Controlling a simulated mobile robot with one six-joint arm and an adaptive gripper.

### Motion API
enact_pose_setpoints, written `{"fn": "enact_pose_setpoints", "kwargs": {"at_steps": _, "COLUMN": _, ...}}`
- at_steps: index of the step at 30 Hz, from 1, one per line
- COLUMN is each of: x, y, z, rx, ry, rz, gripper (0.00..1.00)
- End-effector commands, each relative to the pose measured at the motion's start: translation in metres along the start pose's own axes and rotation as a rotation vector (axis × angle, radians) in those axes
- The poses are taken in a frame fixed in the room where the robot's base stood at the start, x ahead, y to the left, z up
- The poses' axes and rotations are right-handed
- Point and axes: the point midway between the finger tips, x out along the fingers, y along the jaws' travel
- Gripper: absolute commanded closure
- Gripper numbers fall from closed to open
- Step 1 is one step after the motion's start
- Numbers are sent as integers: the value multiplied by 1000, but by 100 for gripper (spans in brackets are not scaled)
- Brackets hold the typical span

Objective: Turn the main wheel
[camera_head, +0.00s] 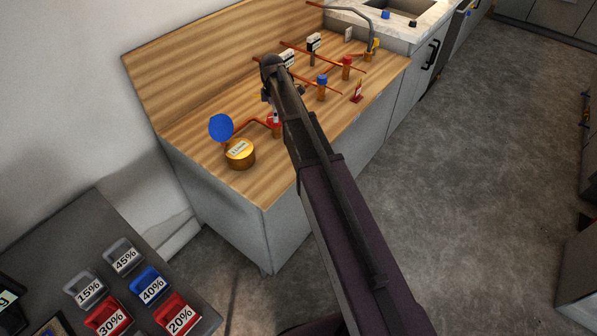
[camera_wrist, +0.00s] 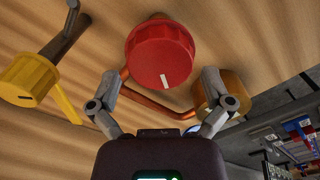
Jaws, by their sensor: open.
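A red round wheel (camera_wrist: 160,52) with a white mark on its face is at the top middle of the wrist view. My gripper (camera_wrist: 160,82) is open, with one finger on each side of the picture below the wheel. The fingers look apart from the wheel, and nothing is between them. In the head view, a red wheel (camera_head: 273,118) on a brass fitting shows beside my arm, partly hidden. My gripper (camera_head: 268,96) is over the wooden counter there, mostly hidden by the arm. I cannot tell which wheel is the main one.
A blue disc (camera_head: 221,127) stands by a labelled brass cylinder (camera_head: 240,154). Copper pipes with a blue valve (camera_head: 322,80) and another red valve (camera_head: 347,61) lie to the right. A yellow wheel (camera_wrist: 28,78) is left in the wrist view.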

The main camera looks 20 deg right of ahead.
Motion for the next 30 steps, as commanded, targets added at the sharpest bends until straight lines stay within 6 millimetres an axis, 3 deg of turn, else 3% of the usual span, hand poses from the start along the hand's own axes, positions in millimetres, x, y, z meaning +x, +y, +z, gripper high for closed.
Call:
{"fn": "enact_pose_setpoints", "kwargs": {"at_steps": 1, "x": -9, "y": 0, "z": 0, "rx": 1, "ry": 0, "rz": 0, "gripper": 0}}
{"fn": "enact_pose_setpoints", "kwargs": {"at_steps": 30, "x": -90, "y": 0, "z": 0, "rx": 3, "ry": 0, "rz": 0, "gripper": 0}}
